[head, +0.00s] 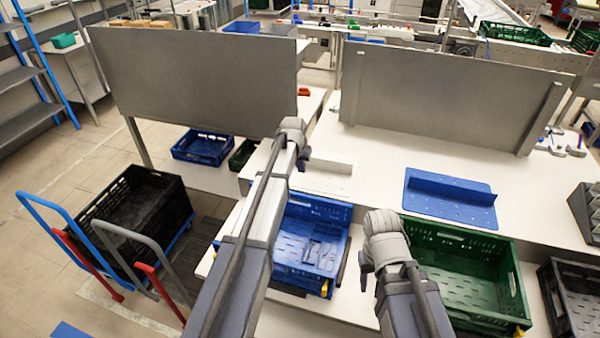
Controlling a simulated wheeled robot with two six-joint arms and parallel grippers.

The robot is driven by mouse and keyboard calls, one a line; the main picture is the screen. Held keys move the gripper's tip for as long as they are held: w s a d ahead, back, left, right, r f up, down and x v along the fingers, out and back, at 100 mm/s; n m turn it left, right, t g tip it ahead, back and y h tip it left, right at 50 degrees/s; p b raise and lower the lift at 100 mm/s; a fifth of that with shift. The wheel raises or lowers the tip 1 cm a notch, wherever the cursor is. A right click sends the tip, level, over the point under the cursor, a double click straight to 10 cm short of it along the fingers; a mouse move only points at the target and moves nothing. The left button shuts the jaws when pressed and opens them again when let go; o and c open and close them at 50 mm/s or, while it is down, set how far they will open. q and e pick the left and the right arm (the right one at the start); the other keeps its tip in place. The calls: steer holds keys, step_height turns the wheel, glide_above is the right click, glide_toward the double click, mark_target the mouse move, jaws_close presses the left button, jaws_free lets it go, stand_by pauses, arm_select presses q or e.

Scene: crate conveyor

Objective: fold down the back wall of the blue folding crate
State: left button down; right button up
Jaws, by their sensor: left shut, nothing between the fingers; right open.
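The blue folding crate (335,238) stands at the middle front, partly hidden behind my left arm. Its back wall (325,208) appears upright; its left part is covered by my arm. The crate floor shows slots and a darker raised patch. My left gripper (304,163) is past the crate's back wall, over the white table, shut with nothing held. My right gripper (364,272) is by the crate's right side, between it and the green crate; it is open and empty. Whether it touches the crate cannot be told.
A green crate (518,285) stands to the right, a black crate (565,318) beyond it. A blue ridged panel (425,207) lies on the white table (375,170). Grey panels (200,80) rise behind. Another blue crate (203,148) is at the back left; trolleys with a black crate (140,215) stand left.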

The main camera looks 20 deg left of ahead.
mark_target(299, 203)
arm_select(q)
steer(key=b+x, duration=0.8)
steer(key=x, duration=0.1)
steer(key=shift+w+f+b, duration=0.1)
steer(key=shift+f+b, duration=0.2)
steer(key=shift+f, duration=0.05)
steer(key=s, duration=0.4)
steer(key=shift+a+r+p, duration=0.1)
steer(key=shift+r+p, duration=0.25)
steer(key=shift+s, duration=0.25)
steer(key=shift+s+t, duration=0.3)
steer(key=shift+t, duration=0.1)
